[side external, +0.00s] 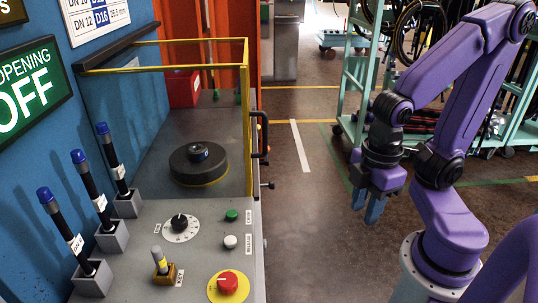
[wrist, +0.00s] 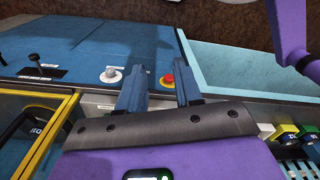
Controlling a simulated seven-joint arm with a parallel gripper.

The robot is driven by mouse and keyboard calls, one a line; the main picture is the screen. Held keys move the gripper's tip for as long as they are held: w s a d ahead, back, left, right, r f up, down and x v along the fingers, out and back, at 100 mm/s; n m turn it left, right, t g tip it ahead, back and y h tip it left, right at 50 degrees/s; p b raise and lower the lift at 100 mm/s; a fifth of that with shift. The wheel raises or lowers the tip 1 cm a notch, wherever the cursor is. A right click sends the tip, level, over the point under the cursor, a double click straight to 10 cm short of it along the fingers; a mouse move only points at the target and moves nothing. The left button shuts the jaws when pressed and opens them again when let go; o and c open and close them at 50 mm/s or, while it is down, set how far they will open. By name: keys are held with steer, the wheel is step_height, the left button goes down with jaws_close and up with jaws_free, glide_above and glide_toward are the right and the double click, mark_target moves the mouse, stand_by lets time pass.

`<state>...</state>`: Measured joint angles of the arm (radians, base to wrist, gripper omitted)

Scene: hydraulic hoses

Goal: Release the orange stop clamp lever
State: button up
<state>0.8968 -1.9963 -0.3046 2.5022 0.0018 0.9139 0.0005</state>
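I cannot clearly pick out an orange stop clamp lever in either view.
Three blue-tipped levers (side external: 84,177) line the panel's left side. A black round die head (side external: 198,163) sits behind the panel, beside a yellow guard frame (side external: 246,110). A teal rack (side external: 351,85) stands behind my arm. Open floor (side external: 310,220) lies between machine and gripper.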

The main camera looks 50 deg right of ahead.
steer(key=shift+r, duration=0.15)
jaws_close()
step_height(320, 180, up, 17)
steer(key=w+r+m+t, duration=0.3)
steer(key=w+t, duration=0.1)
steer(key=w, duration=0.6)
steer(key=w+r+m+t, duration=0.2)
steer(key=w+m+t, duration=0.15)
steer(key=w, duration=0.65)
steer(key=w+d+r+n+t, duration=0.1)
steer(key=w+d+r+t, duration=0.2)
steer(key=w+r, duration=0.3)
steer(key=w+d+r+t, duration=0.2)
steer(key=w+r+t, duration=0.15)
steer(key=w, duration=0.55)
steer(key=w+d+r+n+t, duration=0.1)
steer(key=w+d+r+t, duration=0.25)
steer(key=w, duration=0.35)
steer(key=s+d+f+n+g, duration=0.1)
steer(key=s+d+f+g, duration=0.1)
steer(key=d+f+g, duration=0.5)
steer(key=s+d+f+n+g, duration=0.1)
steer(key=s+d+f+g, duration=0.15)
steer(key=d+f, duration=0.85)
step_height(320, 180, down, 31)
steer(key=shift+w+a+f, duration=0.2)
steer(key=shift+w+a, duration=0.1)
steer(key=shift+w, duration=0.1)
